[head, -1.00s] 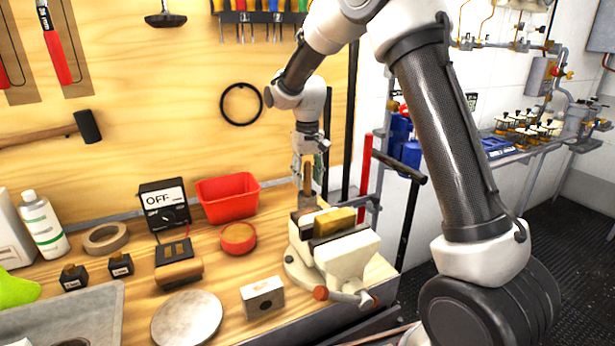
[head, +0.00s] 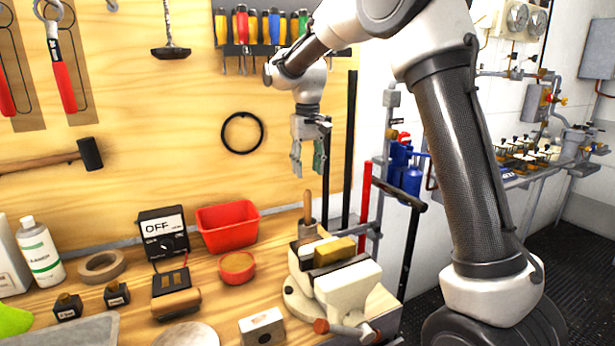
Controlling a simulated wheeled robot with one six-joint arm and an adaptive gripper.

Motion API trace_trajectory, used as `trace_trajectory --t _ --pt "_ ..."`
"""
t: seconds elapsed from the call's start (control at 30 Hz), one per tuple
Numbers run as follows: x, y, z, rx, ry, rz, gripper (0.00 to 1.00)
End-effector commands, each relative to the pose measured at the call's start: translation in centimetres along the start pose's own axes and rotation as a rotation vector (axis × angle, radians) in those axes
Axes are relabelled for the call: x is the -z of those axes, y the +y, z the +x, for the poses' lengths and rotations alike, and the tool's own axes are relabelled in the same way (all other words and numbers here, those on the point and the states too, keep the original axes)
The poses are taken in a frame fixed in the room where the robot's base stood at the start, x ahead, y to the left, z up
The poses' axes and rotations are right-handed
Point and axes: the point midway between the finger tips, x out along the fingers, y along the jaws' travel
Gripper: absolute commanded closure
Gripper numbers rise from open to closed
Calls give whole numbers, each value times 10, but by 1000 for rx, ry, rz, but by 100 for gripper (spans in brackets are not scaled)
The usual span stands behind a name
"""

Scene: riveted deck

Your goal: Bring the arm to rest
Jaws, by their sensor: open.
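My gripper (head: 308,172) hangs at the end of my arm in the head view, fingers pointing down. It is open and nothing shows between its fingers. It is in the air in front of the plywood wall, above the bench vise (head: 340,285). A wooden handle (head: 307,206) stands upright below the fingertips, behind the vise, with a clear gap between. The foot of the handle is partly hidden by the vise.
Screwdrivers (head: 257,27) hang on the rack above. Black and red upright bars (head: 364,210) stand to the right.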

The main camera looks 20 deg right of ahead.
Motion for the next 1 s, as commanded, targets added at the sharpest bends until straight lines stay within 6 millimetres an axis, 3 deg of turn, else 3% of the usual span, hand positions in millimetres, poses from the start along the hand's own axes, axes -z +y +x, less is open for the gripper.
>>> trace_trajectory --t 0.33,0.47,0.57,1.0 --pt "2 0 0 2 10 -17 57" --pt "-17 3 26 -3 -29 -52 57" --pt "-57 13 29 -4 -42 -75 57" --pt "-245 79 -8 6 94 -35 57"
